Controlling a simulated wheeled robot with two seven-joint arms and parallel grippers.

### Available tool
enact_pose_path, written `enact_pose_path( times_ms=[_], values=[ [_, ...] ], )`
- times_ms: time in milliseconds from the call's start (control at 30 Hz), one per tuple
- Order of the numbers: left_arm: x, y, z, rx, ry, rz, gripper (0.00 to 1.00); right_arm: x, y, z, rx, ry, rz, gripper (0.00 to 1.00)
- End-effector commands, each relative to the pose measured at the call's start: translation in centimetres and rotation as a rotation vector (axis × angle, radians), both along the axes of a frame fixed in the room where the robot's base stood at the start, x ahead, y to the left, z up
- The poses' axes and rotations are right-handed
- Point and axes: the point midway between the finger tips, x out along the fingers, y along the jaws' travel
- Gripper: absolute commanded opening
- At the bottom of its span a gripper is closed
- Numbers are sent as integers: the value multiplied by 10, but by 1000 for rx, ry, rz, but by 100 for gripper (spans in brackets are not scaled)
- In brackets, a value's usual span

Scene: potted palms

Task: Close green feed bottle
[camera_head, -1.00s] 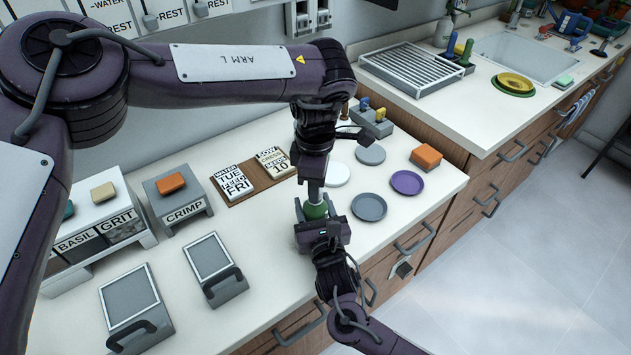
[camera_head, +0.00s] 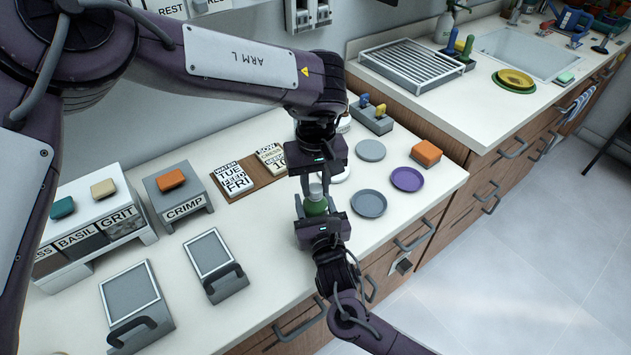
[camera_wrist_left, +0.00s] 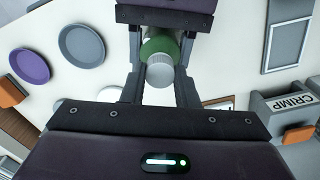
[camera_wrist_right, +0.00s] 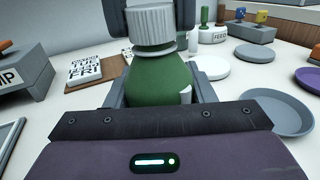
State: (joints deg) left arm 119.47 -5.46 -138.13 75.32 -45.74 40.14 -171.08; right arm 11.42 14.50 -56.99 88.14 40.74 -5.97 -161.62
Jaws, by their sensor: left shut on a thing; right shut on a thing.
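The green feed bottle (camera_head: 315,207) stands upright near the front edge of the counter. It also shows in the right wrist view (camera_wrist_right: 158,85). My right gripper (camera_head: 318,217) is shut on its body from the front. A pale ribbed cap (camera_wrist_right: 153,25) is at the bottle's mouth, above a pale neck ring. My left gripper (camera_head: 316,186) comes down from above and is shut on the cap, which shows between its fingers in the left wrist view (camera_wrist_left: 160,72). I cannot tell how tightly the cap sits on the neck.
A grey plate (camera_head: 369,203) and a purple plate (camera_head: 407,179) lie to the right. A board with label cards (camera_head: 250,172) lies behind left. The CRIMP stand (camera_head: 182,207) and grey trays (camera_head: 215,266) are at the left.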

Motion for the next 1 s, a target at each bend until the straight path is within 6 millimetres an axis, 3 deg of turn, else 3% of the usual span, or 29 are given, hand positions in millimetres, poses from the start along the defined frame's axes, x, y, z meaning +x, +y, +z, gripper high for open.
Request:
enact_pose_path(
  times_ms=[300,333,500,800,1000],
  values=[
    [0,0,0,-1,1,-26,6,0,0,0,0,1,0,0],
    [0,0,1,-1,1,-26,30,0,0,0,0,1,0,0],
    [0,0,1,-1,1,-25,49,0,0,0,0,1,0,0],
    [0,0,2,-1,0,-23,49,0,0,0,0,1,0,0],
    [1,0,24,-1,-2,-23,49,0,0,0,0,1,0,0]
  ],
)
